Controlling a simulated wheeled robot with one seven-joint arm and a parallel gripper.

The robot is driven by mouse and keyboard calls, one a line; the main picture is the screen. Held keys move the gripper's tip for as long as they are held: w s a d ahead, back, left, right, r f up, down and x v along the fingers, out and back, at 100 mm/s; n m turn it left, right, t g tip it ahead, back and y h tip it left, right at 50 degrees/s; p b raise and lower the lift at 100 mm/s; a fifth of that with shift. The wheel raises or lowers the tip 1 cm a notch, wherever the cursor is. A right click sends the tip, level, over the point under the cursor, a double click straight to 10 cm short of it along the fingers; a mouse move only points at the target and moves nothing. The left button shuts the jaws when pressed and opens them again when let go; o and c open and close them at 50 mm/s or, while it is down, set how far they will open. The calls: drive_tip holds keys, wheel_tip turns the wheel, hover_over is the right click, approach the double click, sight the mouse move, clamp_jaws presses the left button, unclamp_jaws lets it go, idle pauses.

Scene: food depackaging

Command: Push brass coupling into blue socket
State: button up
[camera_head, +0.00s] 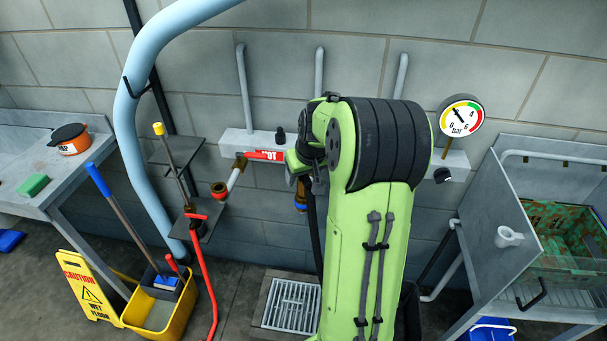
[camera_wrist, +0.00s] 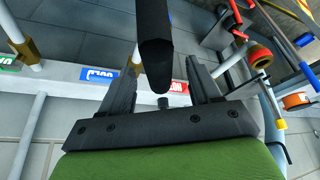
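My gripper (camera_wrist: 161,66) points at the wall fittings. Its two dark fingers stand apart, with a gap on either side of a thick black hose-like piece (camera_wrist: 155,40) between them. I cannot tell whether that piece carries the brass coupling; no brass shows on its near end. A brass fitting with a blue lower ring (camera_head: 300,202), seemingly the blue socket, hangs below the wall manifold, just left of my arm. In the wrist view, brass (camera_wrist: 137,55) shows partly behind the black piece. In the head view my arm hides most of the gripper.
A brass fitting with a red ring (camera_wrist: 259,57) sits beside the red-labelled valve (camera_head: 265,155). A pale blue pipe (camera_head: 128,120), a yellow mop bucket (camera_head: 160,312) and a wet-floor sign (camera_head: 88,288) stand left. A steel sink (camera_head: 500,215) is right. A floor grate (camera_head: 291,303) lies below.

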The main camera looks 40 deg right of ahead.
drive_tip(key=p+v, duration=0.2)
drive_tip(key=v, duration=1.3)
drive_tip(key=shift+s+r, duration=0.25)
drive_tip(key=shift+r, duration=0.05)
drive_tip(key=shift+a, duration=0.15)
